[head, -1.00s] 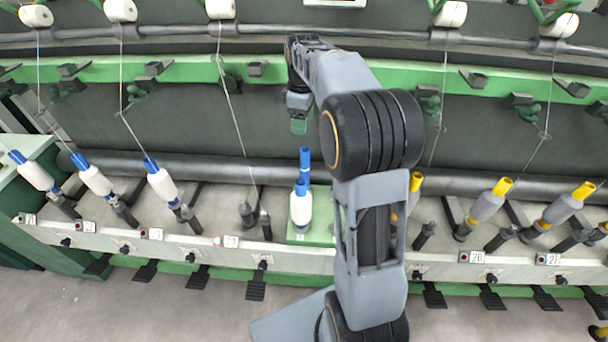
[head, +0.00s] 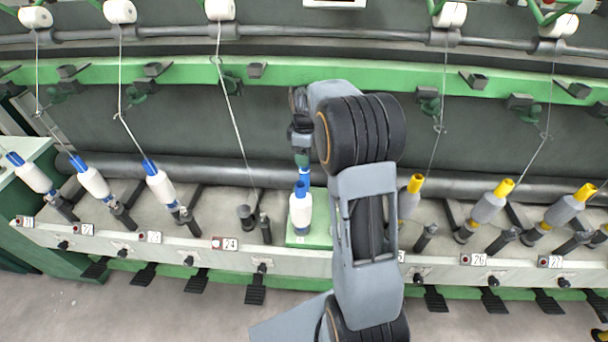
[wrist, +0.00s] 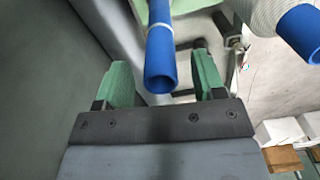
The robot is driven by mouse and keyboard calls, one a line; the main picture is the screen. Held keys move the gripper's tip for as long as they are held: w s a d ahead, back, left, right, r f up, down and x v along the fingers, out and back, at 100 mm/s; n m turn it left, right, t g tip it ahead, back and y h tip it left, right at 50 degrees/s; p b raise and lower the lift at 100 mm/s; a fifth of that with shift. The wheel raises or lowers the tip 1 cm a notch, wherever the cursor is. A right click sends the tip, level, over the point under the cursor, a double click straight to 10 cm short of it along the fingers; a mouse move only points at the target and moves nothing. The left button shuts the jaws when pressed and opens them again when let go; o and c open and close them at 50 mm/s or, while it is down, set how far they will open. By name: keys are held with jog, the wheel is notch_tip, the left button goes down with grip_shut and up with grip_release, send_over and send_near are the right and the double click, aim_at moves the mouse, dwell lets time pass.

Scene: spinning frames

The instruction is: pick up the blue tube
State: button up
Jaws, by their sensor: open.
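The bare blue tube (head: 304,178) stands on a green block behind a white yarn bobbin, just under my gripper (head: 302,160) in the head view. In the wrist view the blue tube (wrist: 160,50) points its open end at the camera, in the gap between the two green fingers of my gripper (wrist: 163,78). The fingers are apart, with space on both sides of the tube. How deep the tube sits between them is hard to tell. Its upper end is partly hidden by my gripper in the head view.
The white bobbin (head: 300,212) on a blue core stands close in front of the tube; it also shows at the upper right of the wrist view (wrist: 262,14). Both stand on a green block (head: 321,236). Blue-topped bobbins line the left, yellow-topped ones (head: 488,203) the right.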

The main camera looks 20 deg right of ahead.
aim_at(304, 172)
notch_tip(304, 172, down, 2)
jog(key=shift+f, duration=0.15)
grip_shut()
dwell(0.7)
